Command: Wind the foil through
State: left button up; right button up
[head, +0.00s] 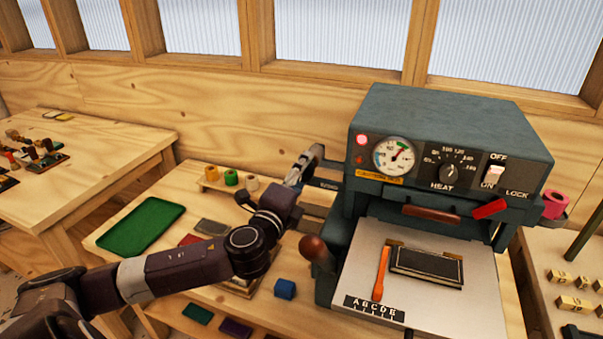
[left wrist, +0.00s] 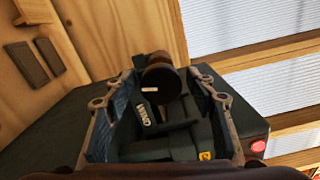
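The dark green foil press (head: 450,125) stands on the bench at the right. My left gripper (head: 308,160) is at the press's upper left side. In the left wrist view, my left gripper (left wrist: 155,88) has its two fingers spread, one on each side of a round dark knob (left wrist: 163,84). A gap shows between the knob and each finger. A brown post or roll stands behind the knob. White lettering, too small to read surely, is on the dark part beside it. A pink foil roll (head: 555,204) sits at the press's right side. My right gripper is not in view.
On the press's pale bed (head: 455,305) lie a dark framed plate (head: 428,266) and an orange tool (head: 381,274). A rack with several coloured rolls (head: 231,178), a green tray (head: 141,226) and a blue block (head: 285,289) are on the bench. A wooden wall is behind the press.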

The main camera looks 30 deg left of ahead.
pick_arm(q)
jog(key=v, duration=1.2)
dwell(0.3)
